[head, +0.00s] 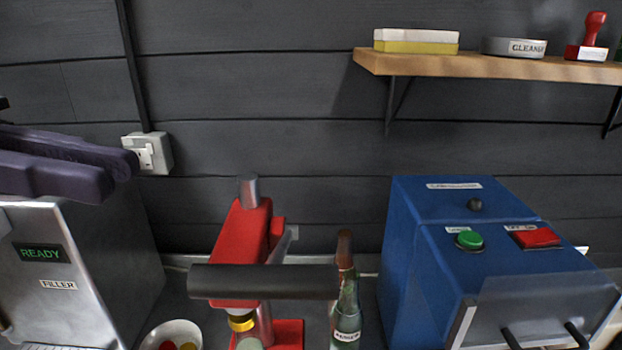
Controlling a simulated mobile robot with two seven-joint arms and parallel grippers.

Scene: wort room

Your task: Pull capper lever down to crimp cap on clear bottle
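The red capper (240,245) stands on the counter at the lower middle. Its lever ends in a thick black horizontal grip (262,281) that crosses in front of the body, raised above the counter. Below the grip is a brass-coloured ring (241,322), with a pale rounded top (249,344) beneath it at the frame edge. This may be the clear bottle; whether it has a cap cannot be made out. My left gripper (122,176) is at the far left above the filler, its two dark purple fingers apart and empty, away from the lever. My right gripper is out of view.
A steel filler (130,265) reading READY stands left. A bowl (155,333) holds red and yellow pieces. A labelled greenish bottle (346,315) and a brown bottle (345,250) stand close right of the capper. A blue machine (400,235) is at right, under a wooden shelf (480,67).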

